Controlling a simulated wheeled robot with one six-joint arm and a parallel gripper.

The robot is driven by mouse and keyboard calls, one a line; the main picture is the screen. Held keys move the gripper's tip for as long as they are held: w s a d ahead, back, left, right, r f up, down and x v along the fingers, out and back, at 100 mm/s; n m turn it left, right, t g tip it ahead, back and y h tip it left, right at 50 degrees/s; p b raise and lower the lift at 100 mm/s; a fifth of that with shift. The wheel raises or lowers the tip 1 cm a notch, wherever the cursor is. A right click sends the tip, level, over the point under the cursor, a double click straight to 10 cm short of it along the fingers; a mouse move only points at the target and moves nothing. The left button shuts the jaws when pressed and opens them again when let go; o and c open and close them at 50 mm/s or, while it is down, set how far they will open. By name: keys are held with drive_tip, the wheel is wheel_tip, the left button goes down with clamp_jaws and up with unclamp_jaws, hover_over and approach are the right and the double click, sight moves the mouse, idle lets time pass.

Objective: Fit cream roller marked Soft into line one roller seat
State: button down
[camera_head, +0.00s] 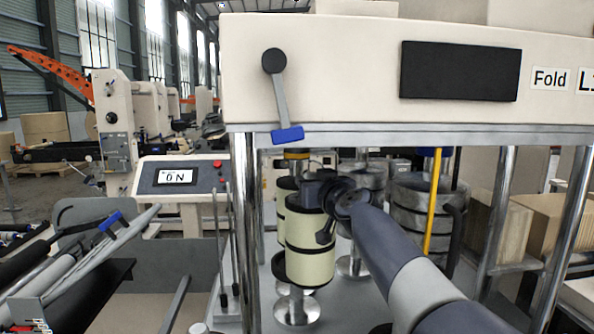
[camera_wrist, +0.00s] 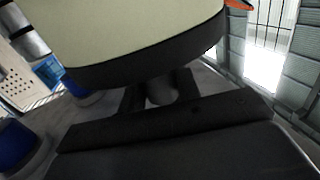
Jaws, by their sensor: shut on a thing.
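A cream roller (camera_head: 308,262) with black bands is upright under the machine's housing in the head view. Its cream side and dark rim (camera_wrist: 150,62) fill the upper part of the wrist view. My gripper (camera_head: 326,206) is shut on it near its upper part; the fingers (camera_wrist: 162,92) meet its dark edge in the wrist view. No "Soft" marking is readable. A chrome round base (camera_head: 297,309) is below the roller; I cannot tell whether they touch. A second cream roller (camera_head: 285,225) is partly hidden behind it.
The cream housing (camera_head: 330,70) overhangs the work space, with chrome posts (camera_head: 243,230) at its sides. A yellow rod (camera_head: 432,200) and grey stacked rollers (camera_head: 415,200) stand at the right.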

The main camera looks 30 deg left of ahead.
drive_tip(key=p+x, duration=0.2)
drive_tip(key=x, duration=0.1)
drive_tip(key=p+x, duration=0.1)
drive_tip(key=x, duration=0.1)
drive_tip(key=shift+r, duration=0.4)
drive_tip(key=shift+w+a+f+p, duration=0.5)
drive_tip(key=shift+w+a+p, duration=0.2)
drive_tip(key=shift+a+p, duration=0.15)
drive_tip(key=shift+w+a+f+p, duration=0.45)
drive_tip(key=shift+w+a+p, duration=0.25)
drive_tip(key=shift+a+p, duration=0.1)
drive_tip(key=c, duration=1)
unclamp_jaws()
drive_tip(key=shift+f, duration=0.25)
drive_tip(key=shift+c, duration=0.2)
drive_tip(key=shift+d, duration=0.1)
